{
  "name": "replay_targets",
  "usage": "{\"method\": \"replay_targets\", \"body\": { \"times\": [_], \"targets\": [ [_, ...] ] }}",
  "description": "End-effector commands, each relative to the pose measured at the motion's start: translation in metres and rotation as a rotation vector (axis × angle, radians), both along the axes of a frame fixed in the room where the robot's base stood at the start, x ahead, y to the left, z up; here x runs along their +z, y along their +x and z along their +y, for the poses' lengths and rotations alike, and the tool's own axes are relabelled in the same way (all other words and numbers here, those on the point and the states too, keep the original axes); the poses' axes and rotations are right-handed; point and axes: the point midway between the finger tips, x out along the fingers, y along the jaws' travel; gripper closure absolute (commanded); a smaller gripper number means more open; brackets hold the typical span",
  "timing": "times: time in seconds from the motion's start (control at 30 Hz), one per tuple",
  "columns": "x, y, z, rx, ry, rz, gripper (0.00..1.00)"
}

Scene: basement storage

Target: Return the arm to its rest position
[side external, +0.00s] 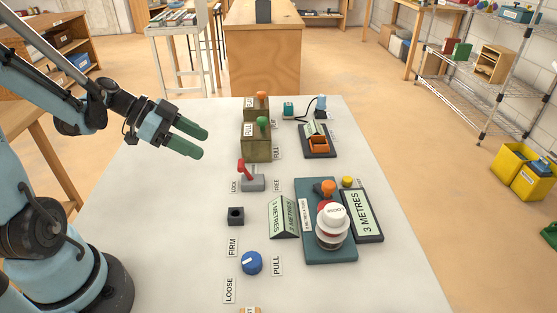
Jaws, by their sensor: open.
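My gripper (197,143) has two green fingers that are spread apart with nothing between them. It is held above the left part of the white table (170,240), to the left of the olive boxes. My arm comes in from the left edge of the view, with its base at the lower left. The gripper is apart from every object on the table.
Olive boxes with orange and green knobs (256,148), a red-handled lever (252,180), a black socket (236,216), a blue dial (251,263) and a teal board (318,253) bearing a white-topped device (332,226) stand on the table. The table's left side is mostly clear.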

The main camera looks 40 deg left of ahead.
Motion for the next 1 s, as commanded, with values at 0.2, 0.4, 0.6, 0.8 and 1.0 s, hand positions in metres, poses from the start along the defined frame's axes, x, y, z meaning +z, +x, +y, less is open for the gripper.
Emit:
{"method": "replay_targets", "body": {
  "times": [0.2, 0.4, 0.6, 0.8, 1.0],
  "targets": [
    [0.0, 0.0, -0.003, 0.005, 0.001, 0.012, 0.38],
    [-0.001, -0.001, -0.028, 0.11, 0.025, 0.186, 0.38],
    [0.001, -0.012, -0.058, 0.347, 0.103, 0.369, 0.38],
    [0.011, -0.024, -0.077, 0.587, 0.154, 0.382, 0.38],
    [0.023, -0.03, -0.088, 0.732, 0.139, 0.314, 0.38]
  ]
}}
